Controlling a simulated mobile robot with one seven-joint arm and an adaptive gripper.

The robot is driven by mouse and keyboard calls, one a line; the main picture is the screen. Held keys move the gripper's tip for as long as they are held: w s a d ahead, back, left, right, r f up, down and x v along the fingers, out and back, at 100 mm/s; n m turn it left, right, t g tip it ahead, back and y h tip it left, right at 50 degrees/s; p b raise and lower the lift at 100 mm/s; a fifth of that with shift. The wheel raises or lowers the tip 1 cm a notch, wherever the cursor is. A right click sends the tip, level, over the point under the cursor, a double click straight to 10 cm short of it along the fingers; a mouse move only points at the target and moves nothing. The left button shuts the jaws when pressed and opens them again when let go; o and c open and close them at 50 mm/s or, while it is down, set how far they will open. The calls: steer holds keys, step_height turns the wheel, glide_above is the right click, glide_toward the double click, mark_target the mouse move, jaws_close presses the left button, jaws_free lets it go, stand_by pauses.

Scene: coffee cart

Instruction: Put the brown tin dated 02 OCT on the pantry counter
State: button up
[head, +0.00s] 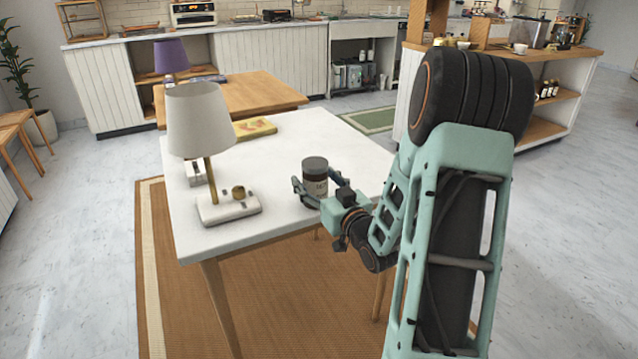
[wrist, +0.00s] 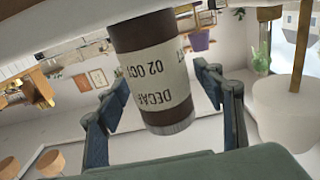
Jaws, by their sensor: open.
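The brown tin (head: 315,178) has a dark lid and a pale label, and stands upright on the white table near its front edge. In the wrist view, which looks upside down, the tin (wrist: 152,68) shows the label words DECAF and 02 OCT. My gripper (head: 321,188) is open at the tin, with one finger on each side. In the wrist view the fingers (wrist: 168,112) flank the tin, with a visible gap on the right; contact on the left is hard to tell. I cannot tell which counter is the pantry counter.
A lamp with a white shade (head: 200,120) stands on the white table (head: 290,140), left of the tin. A yellow book-like item (head: 254,128) lies behind. A wooden table (head: 245,95), a long back counter (head: 240,30) and a wood-topped shelf unit (head: 560,54) stand further off.

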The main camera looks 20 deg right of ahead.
steer(key=shift+r, duration=0.25)
steer(key=s+p, duration=0.4)
steer(key=s, duration=0.5)
steer(key=shift+s+d, duration=0.25)
steer(key=shift+s, duration=0.05)
steer(key=shift+o, duration=0.2)
steer(key=s+p, duration=0.2)
steer(key=p, duration=0.3)
steer(key=shift+s, duration=0.15)
steer(key=shift+o, duration=0.4)
steer(key=shift+f, duration=0.1)
